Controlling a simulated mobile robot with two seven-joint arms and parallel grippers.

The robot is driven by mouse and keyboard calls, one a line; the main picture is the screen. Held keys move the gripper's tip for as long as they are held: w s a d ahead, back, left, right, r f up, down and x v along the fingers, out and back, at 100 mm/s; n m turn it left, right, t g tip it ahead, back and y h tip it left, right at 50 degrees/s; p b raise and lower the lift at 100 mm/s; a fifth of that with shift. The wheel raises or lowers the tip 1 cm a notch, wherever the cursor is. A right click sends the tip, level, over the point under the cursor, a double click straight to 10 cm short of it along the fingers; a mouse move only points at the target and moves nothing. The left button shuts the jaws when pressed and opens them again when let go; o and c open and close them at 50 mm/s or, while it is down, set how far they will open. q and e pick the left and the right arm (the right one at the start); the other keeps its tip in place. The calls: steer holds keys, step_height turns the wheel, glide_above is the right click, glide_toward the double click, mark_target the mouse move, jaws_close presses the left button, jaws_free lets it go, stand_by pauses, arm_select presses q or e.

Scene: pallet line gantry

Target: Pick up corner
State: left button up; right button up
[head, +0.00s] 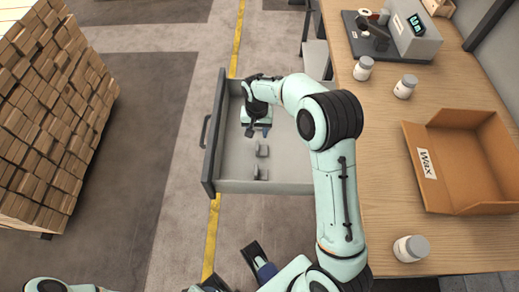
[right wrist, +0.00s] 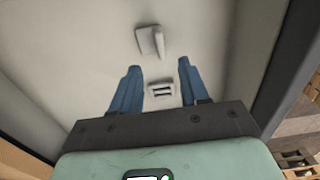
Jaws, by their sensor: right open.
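Two small light grey corner pieces lie on the floor of an open grey drawer (head: 233,187). In the head view one corner piece (head: 262,150) lies just below my right gripper (head: 259,131), and the other (head: 260,173) is nearer the front wall. My right gripper reaches down into the drawer, open and empty. In the right wrist view one corner piece (right wrist: 160,90) shows low between the spread blue fingers (right wrist: 156,78); the other (right wrist: 151,42) lies beyond the fingertips. I cannot tell whether the fingers touch anything.
A wooden bench (head: 385,120) on the right carries an open cardboard box (head: 450,190), several white jars (head: 410,248) and a grey device (head: 414,36). A stack of wood (head: 45,110) stands at left. The floor between stack and drawer is clear.

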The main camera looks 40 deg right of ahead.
mark_target(257, 146)
step_height(257, 146, down, 9)
steer(key=shift+s+a+f+b, duration=0.1)
steer(key=shift+s+a+b, duration=0.05)
steer(key=shift+b, duration=0.35)
steer(key=shift+c, duration=0.3)
jaws_close()
